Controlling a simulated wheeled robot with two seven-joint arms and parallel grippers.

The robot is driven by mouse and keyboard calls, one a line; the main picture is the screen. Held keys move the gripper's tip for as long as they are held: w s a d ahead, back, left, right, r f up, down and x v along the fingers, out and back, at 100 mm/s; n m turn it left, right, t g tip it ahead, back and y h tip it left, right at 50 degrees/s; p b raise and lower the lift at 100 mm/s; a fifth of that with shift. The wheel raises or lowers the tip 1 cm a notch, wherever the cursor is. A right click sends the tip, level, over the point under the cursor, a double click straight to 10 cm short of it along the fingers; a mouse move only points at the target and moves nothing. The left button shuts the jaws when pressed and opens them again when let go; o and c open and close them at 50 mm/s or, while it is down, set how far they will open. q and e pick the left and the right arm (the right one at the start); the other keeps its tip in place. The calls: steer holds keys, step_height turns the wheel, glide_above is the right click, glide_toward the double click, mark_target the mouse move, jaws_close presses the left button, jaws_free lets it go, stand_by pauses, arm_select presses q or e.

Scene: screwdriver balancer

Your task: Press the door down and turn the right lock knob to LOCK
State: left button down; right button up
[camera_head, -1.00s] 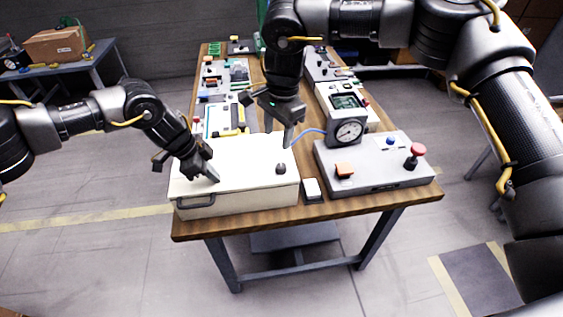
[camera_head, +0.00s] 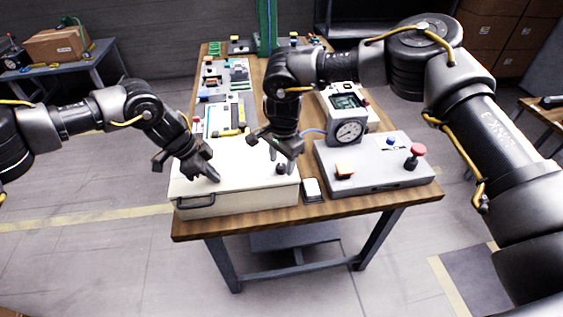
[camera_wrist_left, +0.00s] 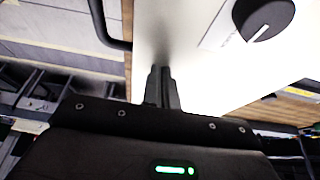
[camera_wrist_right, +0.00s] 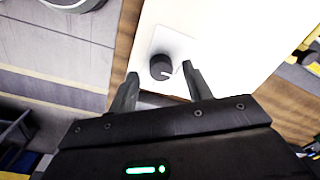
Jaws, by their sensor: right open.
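The white door (camera_head: 238,178) lies across the top of a box with a dark front handle (camera_head: 195,201). The black right lock knob (camera_head: 281,168) sits near its right front corner. My left gripper (camera_head: 214,176) is shut and empty, its tips at the door's surface; contact is hard to tell. In the left wrist view its closed fingers (camera_wrist_left: 161,82) are over the white surface, with a black knob (camera_wrist_left: 264,16) beyond. My right gripper (camera_head: 284,162) is open at the right knob. In the right wrist view the knob (camera_wrist_right: 161,67) shows between and beyond the spread fingers (camera_wrist_right: 160,84), not gripped.
A grey panel (camera_head: 375,178) with an orange switch, a blue button and a red knob stands right of the box. A round gauge (camera_head: 348,131) is behind it. A small white switch (camera_head: 312,189) lies between box and panel. Other devices fill the table's back.

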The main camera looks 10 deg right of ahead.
arm_select(q)
steer(key=shift+s+f, duration=0.1)
steer(key=shift+f, duration=0.05)
arm_select(e)
steer(key=shift+f, duration=0.5)
arm_select(q)
steer(key=shift+a, duration=0.1)
arm_select(e)
steer(key=c, duration=1)
